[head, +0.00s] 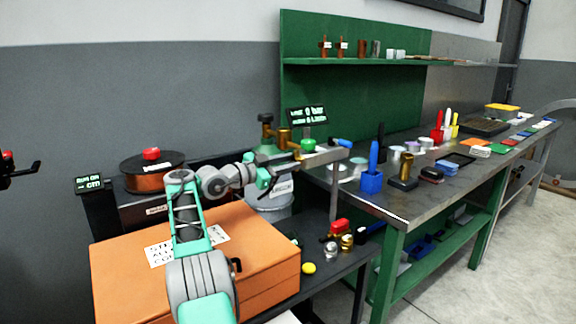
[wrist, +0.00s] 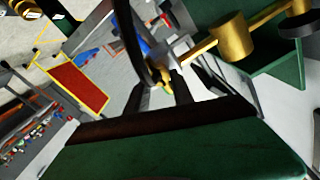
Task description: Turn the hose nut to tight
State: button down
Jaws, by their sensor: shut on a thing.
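The hose nut (wrist: 166,87) is a small brass piece between the two dark fingers of my gripper (wrist: 162,84) in the wrist view. My gripper is shut on it, and the fingers hide part of it. A black hose (wrist: 130,42) curves down to the nut. A brass body (wrist: 232,36) on a brass stem is at the upper right. In the head view my gripper (head: 284,166) is beside the brass fittings (head: 285,139) of the regulator, and the nut cannot be made out there. A dark sign (head: 306,115) above reads "0 bar"; its second line is too small to read surely.
A large orange case (head: 255,240) lies below my arm. A copper-coloured spool (head: 150,176) with a red knob stands at left. A grey post and bracket (head: 334,180) stand close right of my gripper.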

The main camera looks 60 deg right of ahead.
dwell(0.3)
jog(key=c, duration=1.1)
grip_release()
